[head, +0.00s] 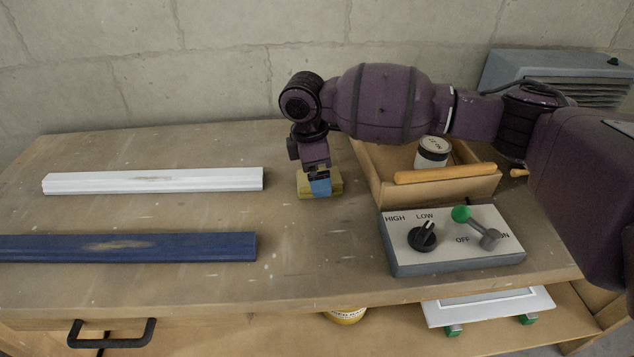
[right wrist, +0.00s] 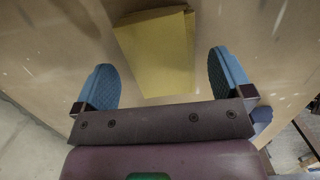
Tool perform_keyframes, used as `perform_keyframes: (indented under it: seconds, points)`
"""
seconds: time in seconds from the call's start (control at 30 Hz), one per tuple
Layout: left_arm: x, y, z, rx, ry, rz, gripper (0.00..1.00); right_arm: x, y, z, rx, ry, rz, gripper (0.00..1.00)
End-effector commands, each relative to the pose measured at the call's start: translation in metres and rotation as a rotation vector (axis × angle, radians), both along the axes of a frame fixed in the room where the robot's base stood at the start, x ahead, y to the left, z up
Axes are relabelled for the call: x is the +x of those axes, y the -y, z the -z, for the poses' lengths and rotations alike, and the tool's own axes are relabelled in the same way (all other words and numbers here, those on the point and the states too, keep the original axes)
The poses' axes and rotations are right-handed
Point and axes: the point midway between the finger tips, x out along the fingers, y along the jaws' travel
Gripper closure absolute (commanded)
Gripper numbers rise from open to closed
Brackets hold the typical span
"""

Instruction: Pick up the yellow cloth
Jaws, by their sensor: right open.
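The yellow cloth (head: 336,188) is a small folded block lying on the wooden table, right of the white strip. In the right wrist view the yellow cloth (right wrist: 160,50) lies ahead of and partly between the fingers. My right gripper (head: 319,187) is directly over it in the head view and hides part of it. In the right wrist view the right gripper (right wrist: 165,85) is open, with blue pads on either side and gaps between them and the cloth. My left gripper is in no view.
A white strip (head: 150,181) and a blue strip (head: 125,247) lie at left. A wooden box (head: 450,190) holds a jar (head: 432,152); a tan rod (head: 445,173) lies across its front. A control panel (head: 455,255) with knob and lever stands in front of it. A concrete wall (head: 200,70) closes the back.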

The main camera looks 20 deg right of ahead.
Motion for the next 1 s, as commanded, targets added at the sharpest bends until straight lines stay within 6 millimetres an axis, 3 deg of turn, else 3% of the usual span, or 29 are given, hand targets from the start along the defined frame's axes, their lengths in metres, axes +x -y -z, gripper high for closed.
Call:
perform_keyframes:
  seconds: [0.03,0.1,0.37,0.7,1.0]
  points:
    - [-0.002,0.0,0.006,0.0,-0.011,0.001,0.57,-0.001,0.001,0.015,-0.001,-0.01,-0.001,0.02]
    - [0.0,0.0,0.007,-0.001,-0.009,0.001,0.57,-0.001,0.002,0.02,0.001,-0.007,-0.001,0.02]
    - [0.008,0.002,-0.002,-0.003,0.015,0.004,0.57,-0.001,0.002,0.019,0.001,0.0,-0.001,0.02]
    - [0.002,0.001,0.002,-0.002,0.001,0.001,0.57,-0.001,0.002,0.019,0.0,-0.001,-0.001,0.53]
    - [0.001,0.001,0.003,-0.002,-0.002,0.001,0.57,-0.001,0.002,0.016,0.001,0.0,-0.001,0.56]
